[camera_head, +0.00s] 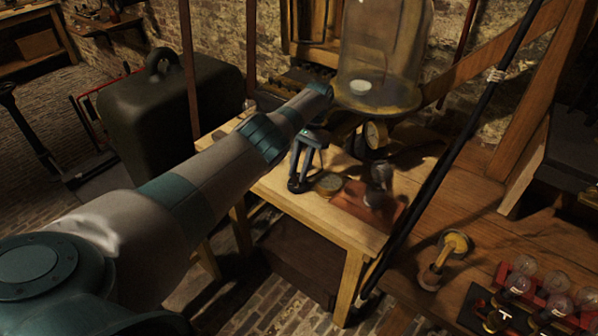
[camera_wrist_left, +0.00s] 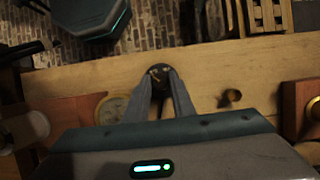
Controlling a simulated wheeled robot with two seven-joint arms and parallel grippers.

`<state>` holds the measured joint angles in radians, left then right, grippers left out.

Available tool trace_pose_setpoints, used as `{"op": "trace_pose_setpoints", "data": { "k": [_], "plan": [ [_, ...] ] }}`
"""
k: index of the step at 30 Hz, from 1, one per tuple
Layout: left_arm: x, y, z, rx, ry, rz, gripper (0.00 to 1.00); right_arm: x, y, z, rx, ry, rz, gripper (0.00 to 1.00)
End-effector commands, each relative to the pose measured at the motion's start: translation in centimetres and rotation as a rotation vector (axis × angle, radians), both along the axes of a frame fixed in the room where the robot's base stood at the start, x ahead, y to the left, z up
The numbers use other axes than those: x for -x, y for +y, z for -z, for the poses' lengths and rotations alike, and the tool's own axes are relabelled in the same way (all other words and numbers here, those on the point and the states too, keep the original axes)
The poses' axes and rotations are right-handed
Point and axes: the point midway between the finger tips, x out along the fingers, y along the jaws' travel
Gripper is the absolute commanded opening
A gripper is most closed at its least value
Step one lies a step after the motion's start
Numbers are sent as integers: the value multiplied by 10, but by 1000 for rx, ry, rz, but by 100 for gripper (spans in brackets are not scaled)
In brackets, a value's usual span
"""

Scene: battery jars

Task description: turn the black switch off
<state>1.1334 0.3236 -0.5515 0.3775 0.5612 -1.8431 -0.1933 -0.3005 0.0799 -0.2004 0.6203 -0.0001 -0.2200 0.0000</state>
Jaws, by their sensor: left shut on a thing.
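The black switch (camera_head: 296,186) is a small round dark thing on the light wooden table (camera_head: 330,227), near its middle. In the left wrist view the switch (camera_wrist_left: 158,70) shows between the fingertips, with small brass-coloured marks on top. My left gripper (camera_head: 300,174) points down onto the switch and is shut on it. It also shows in the left wrist view (camera_wrist_left: 160,84). The fingers hide part of the switch, and I cannot tell its position. My right gripper is not in view.
A brass disc (camera_head: 329,184) lies close beside the switch. A reddish wooden block (camera_head: 377,208) with a dark blurred part stands right of it. A glass jar (camera_head: 385,45) rises behind. A dark slanting pole (camera_head: 437,171) crosses in front on the right. Bulbs (camera_head: 525,265) stand at lower right.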

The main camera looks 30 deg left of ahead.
Motion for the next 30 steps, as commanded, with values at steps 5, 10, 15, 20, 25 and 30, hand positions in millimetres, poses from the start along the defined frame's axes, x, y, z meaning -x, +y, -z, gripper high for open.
{"op": "trace_pose_setpoints", "data": {
  "k": [5,10,15,20,25,30],
  "plan": [
    [-1,0,-2,0,-4,-12,0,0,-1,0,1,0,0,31],
    [-2,0,-2,0,-5,-12,0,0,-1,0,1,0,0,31],
    [-2,0,-2,0,-5,-12,41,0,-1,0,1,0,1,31],
    [-1,0,-1,0,-3,-11,41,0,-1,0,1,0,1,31],
    [-1,0,-1,0,-2,-11,41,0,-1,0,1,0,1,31],
    [0,0,-6,0,-2,-11,41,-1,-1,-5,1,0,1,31]
  ]
}}
